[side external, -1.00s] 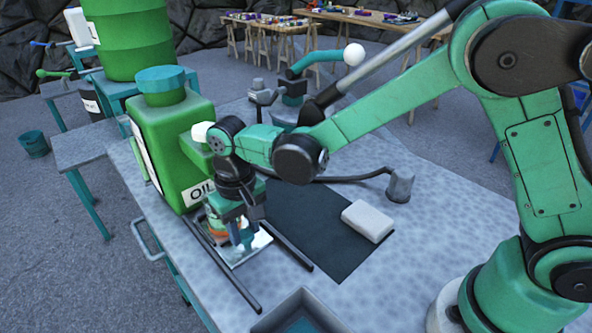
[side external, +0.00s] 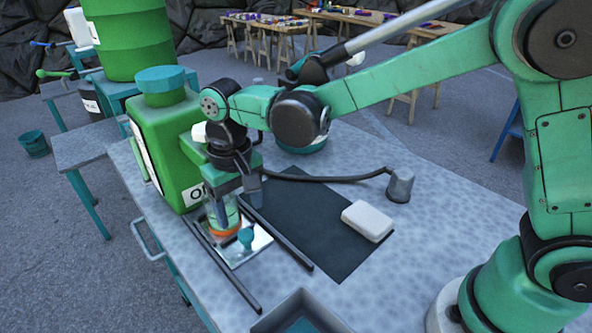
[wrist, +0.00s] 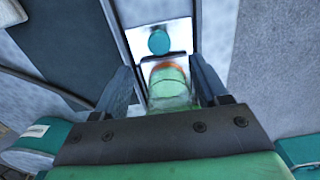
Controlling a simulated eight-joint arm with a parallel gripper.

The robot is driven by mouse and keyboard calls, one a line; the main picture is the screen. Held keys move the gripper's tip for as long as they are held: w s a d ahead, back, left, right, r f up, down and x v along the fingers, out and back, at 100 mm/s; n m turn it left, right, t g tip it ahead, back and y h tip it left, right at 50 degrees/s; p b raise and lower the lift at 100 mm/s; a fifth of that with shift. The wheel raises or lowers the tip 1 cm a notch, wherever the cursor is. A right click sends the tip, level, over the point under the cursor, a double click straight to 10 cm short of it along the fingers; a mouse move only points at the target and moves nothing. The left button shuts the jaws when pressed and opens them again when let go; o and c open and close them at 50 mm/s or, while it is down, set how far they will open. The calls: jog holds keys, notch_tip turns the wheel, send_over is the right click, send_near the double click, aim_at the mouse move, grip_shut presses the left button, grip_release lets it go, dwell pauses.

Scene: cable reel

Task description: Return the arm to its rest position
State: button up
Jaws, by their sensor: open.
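My gripper (side external: 235,207) is open above a small plate at the left of the workbench, and its fingers also show in the wrist view (wrist: 163,85). A green reel-like piece with an orange rim (side external: 227,231) stands on the bright plate (side external: 258,243), below and between my fingers. In the wrist view the same piece (wrist: 168,80) lies between the two fingers, with a gap on each side that I cannot measure. A teal knob (side external: 246,237) stands on the plate beside it.
A green oil can (side external: 172,130) stands close behind my gripper. Two dark rails (side external: 280,235) flank the plate. A dark mat (side external: 325,215) with a white block (side external: 367,221) lies to the right. A blue-grey tray (side external: 300,312) is at the front. A black cable ends at a grey weight (side external: 399,185).

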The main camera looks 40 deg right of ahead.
jog(key=shift+r, duration=0.45)
jog(key=shift+s+d+r, duration=0.1)
jog(key=shift+d+r, duration=0.1)
jog(key=shift+d, duration=0.1)
jog(key=s+d+r+t, duration=0.4)
jog(key=s+d+t, duration=0.3)
jog(key=d, duration=0.6)
jog(key=shift+s+d+r, duration=0.15)
jog(key=shift+s+d, duration=0.05)
jog(key=shift+s, duration=0.5)
